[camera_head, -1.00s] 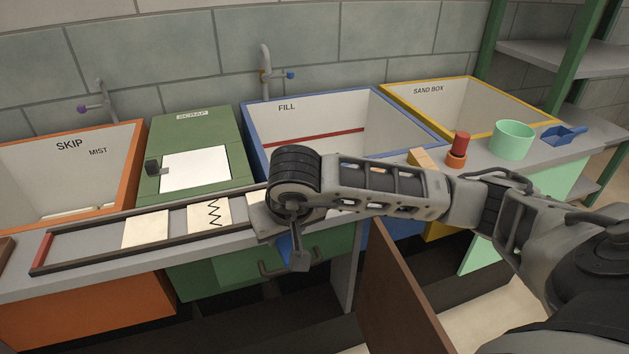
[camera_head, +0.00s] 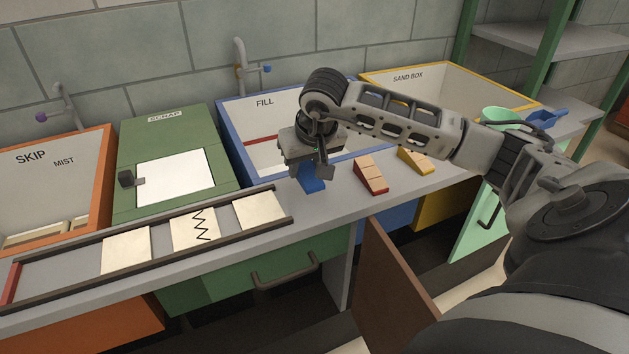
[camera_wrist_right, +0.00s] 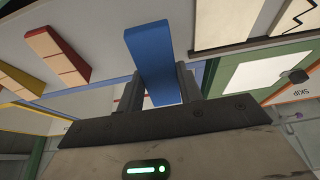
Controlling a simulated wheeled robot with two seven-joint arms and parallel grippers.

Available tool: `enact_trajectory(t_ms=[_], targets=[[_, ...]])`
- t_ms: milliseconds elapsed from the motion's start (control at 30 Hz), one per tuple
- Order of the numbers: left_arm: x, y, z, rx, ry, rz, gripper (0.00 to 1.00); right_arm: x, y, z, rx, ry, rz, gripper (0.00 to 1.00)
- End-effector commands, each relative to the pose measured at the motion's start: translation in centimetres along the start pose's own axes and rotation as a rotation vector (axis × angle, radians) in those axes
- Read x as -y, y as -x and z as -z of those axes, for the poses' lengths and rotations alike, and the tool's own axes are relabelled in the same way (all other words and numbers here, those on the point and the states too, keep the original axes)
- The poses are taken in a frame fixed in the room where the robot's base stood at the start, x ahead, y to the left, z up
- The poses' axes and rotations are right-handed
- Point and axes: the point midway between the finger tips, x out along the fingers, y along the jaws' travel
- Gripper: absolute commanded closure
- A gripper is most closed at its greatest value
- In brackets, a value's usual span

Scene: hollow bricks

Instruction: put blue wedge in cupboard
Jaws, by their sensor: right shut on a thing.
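The blue wedge (camera_head: 312,183) is between the fingers of my right gripper (camera_head: 317,168), over the counter just right of the rail's end. In the right wrist view the blue wedge (camera_wrist_right: 150,55) sticks out past the two fingers of my right gripper (camera_wrist_right: 160,88), which is shut on it. I cannot tell whether the wedge touches the counter. A brown door (camera_head: 397,285) stands open below the counter's front edge; the cupboard's inside is hidden from this angle. My left gripper is out of view.
A red wedge (camera_head: 371,174) and a yellow wedge (camera_head: 414,160) lie right of the blue one. A rail (camera_head: 60,272) with cream tiles runs left. The FILL basin (camera_head: 235,125) is behind. An open mint door (camera_head: 478,232) is at right.

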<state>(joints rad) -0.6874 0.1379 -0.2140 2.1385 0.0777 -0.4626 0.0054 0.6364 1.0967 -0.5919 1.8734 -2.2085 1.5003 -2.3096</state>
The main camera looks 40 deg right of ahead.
Motion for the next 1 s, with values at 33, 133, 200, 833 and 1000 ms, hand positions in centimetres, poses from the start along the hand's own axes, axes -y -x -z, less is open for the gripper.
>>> enact_trajectory(t_ms=[33,133,200,833,1000], targets=[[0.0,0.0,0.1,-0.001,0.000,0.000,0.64,-0.7,-0.8,-0.1,0.002,-0.004,-0.003,0.98],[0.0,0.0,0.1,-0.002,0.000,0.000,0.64,-1.4,-1.8,-0.1,-0.001,-0.002,0.000,0.98],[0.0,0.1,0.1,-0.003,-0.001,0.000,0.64,-1.6,-2.1,-0.1,-0.002,-0.002,0.000,0.98],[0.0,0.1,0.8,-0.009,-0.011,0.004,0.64,-2.4,-6.1,-1.4,-0.004,0.000,0.001,0.98],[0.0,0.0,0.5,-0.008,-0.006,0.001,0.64,-2.4,-6.3,-1.6,-0.003,0.000,0.000,0.53]])
